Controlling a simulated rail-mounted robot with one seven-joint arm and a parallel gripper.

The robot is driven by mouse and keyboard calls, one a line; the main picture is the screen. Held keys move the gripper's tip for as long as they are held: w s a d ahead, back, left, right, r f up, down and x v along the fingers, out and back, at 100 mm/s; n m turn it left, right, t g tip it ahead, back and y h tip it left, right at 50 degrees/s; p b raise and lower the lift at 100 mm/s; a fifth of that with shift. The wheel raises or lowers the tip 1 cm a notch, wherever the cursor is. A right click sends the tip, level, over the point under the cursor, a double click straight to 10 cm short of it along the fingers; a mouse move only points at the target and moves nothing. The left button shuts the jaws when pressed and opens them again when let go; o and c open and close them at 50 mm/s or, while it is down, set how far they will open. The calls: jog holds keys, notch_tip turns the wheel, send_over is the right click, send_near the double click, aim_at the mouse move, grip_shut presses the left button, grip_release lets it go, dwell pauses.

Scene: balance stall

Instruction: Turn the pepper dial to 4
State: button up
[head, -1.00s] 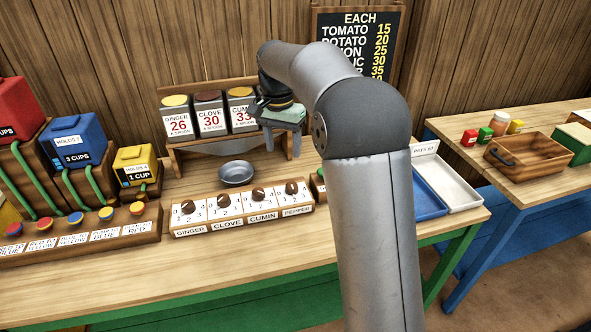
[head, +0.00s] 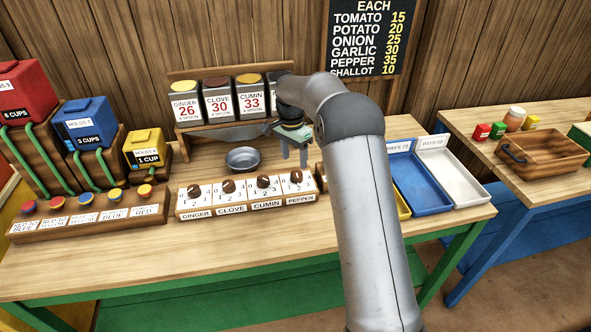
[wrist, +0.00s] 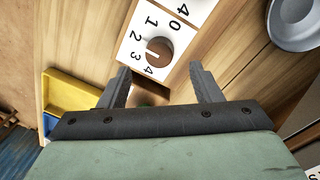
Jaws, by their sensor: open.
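The pepper dial (head: 296,177) is a brown round knob on a white numbered plate, at the right end of the dial row. In the wrist view the knob (wrist: 160,46) has a pale pointer mark; I cannot read its number surely. My gripper (head: 294,158) points down with its fingers apart and empty, above and just behind the pepper dial. In the wrist view the fingertips (wrist: 160,72) frame the space beside the knob, not around it. The PEPPER label (head: 300,199) is on the front of the block.
The cumin dial (head: 263,182) is directly left of the pepper dial. A metal bowl (head: 243,160) stands behind the row. Spice tins on a shelf (head: 200,137) are at the back. A yellow tray (wrist: 75,94) and blue tray (head: 420,184) lie to the right.

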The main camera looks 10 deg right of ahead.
aim_at(296, 174)
jog(key=f, duration=0.3)
jog(key=f+p, duration=0.1)
jog(key=f, duration=0.2)
jog(key=shift+s+d, duration=0.15)
jog(key=shift+s, duration=0.05)
jog(key=c, duration=1)
